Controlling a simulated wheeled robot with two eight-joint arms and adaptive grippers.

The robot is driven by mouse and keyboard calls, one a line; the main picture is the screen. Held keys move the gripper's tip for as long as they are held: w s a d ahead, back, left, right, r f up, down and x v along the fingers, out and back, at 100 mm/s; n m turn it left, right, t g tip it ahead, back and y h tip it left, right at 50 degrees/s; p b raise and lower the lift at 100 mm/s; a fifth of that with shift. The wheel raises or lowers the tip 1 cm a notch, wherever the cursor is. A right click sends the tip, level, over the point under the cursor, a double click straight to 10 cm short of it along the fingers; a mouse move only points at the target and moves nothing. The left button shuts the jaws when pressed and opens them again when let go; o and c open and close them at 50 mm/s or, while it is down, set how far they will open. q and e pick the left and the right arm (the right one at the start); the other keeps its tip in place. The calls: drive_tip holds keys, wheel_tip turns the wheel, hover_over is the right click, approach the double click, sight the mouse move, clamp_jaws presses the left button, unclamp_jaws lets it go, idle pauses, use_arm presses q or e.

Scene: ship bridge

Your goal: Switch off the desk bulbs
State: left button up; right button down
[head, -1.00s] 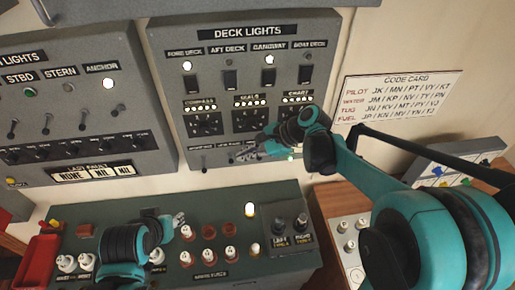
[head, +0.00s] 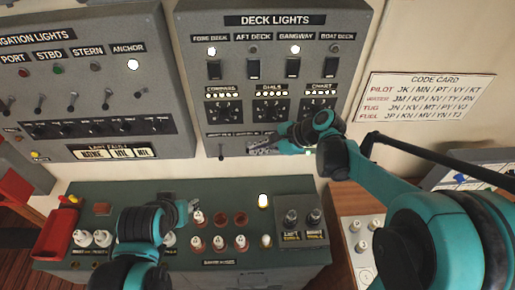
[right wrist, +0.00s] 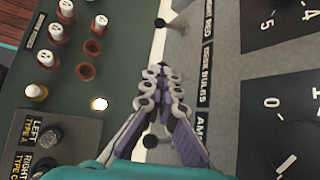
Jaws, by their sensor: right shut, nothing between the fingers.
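The grey deck lights panel (head: 345,100) has a row of small levers along its bottom edge. My right gripper (head: 258,147) is shut and empty at that edge; in the right wrist view its tips (right wrist: 163,72) are beside the "desk bulbs" label (right wrist: 205,75). They hide the lever there, so I cannot tell its position or whether they touch it. On the green desk below, one bulb (head: 263,201) glows white, also in the right wrist view (right wrist: 99,104). My left gripper (head: 192,208) is low over the desk; its jaws are too small to read.
Neighbouring black levers (right wrist: 160,22) and (right wrist: 150,140) lie close on either side of my right fingertips. White numbered pegs (head: 220,243) stand on the desk, with a left/right knob block (head: 303,228) at its right. A code card (head: 428,97) is on the wall.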

drive_tip(key=shift+s+f+n+t+b, duration=0.3)
drive_tip(key=shift+f+t+b, duration=0.2)
drive_tip(key=shift+t+b, duration=0.3)
drive_tip(key=f+t+b, duration=0.1)
drive_tip(key=b, duration=0.1)
drive_tip(key=f+n+t+b, duration=0.1)
drive_tip(key=b, duration=0.1)
drive_tip(key=shift+s+n+y, duration=0.3)
drive_tip(key=shift+y, duration=0.1)
idle(0.3)
drive_tip(key=shift+r+p, duration=0.7)
drive_tip(key=shift+r, duration=0.05)
drive_tip(key=shift+d, duration=0.1)
